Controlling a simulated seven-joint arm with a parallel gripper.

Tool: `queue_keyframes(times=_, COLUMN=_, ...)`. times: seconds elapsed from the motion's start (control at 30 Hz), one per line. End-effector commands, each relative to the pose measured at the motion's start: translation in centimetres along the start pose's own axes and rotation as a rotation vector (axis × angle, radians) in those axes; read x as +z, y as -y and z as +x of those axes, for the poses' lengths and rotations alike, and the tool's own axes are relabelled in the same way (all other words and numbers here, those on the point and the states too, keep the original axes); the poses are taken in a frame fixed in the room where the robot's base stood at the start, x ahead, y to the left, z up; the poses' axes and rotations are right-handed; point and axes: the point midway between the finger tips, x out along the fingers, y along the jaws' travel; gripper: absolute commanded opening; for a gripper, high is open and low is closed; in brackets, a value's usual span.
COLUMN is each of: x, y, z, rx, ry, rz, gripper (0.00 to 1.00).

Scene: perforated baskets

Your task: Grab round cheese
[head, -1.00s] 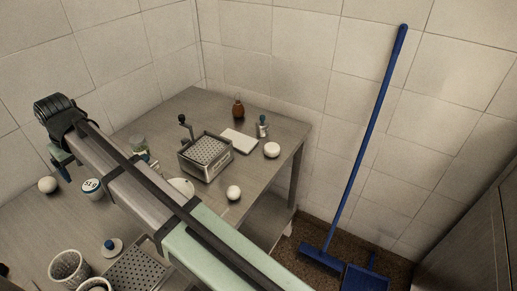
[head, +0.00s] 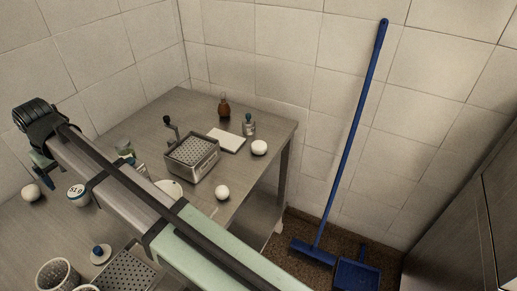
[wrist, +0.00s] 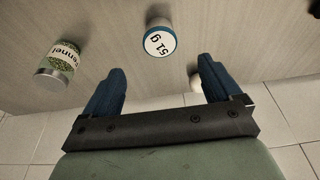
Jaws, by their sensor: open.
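Several white rounded pieces that look like round cheese are on the metal table: one at the far left (head: 31,193), one near the middle right edge (head: 222,192) and one at the back right (head: 259,147). My gripper (head: 42,172) is at the left, over the table, near the far-left white piece. In the wrist view my gripper (wrist: 160,84) has its two blue fingers wide apart with nothing between them. A small white object (wrist: 195,83) there is partly hidden behind the right finger; I cannot tell which piece it is.
A lidded "51 g" container (wrist: 160,42) stands beyond the fingers, also in the head view (head: 78,194). A perforated metal box (head: 192,160) and a white board (head: 227,140) sit further back. White baskets (head: 57,274) are in front.

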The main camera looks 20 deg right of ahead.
Motion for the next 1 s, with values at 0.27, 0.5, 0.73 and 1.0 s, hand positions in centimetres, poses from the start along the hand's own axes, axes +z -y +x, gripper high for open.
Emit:
queue_keyframes(times=0.27, x=-0.5, y=0.0, z=-1.3, rx=0.000, ry=-0.001, rz=0.000, gripper=0.91)
queue_keyframes(times=0.5, x=-1.9, y=0.0, z=-6.0, rx=0.000, ry=-0.003, rz=0.000, gripper=0.91)
queue_keyframes(times=0.73, x=0.2, y=-5.6, z=-6.5, rx=0.014, ry=0.001, rz=0.052, gripper=0.91)
queue_keyframes(times=1.0, x=3.9, y=-14.3, z=-7.6, rx=0.038, ry=0.001, rz=0.136, gripper=0.91)
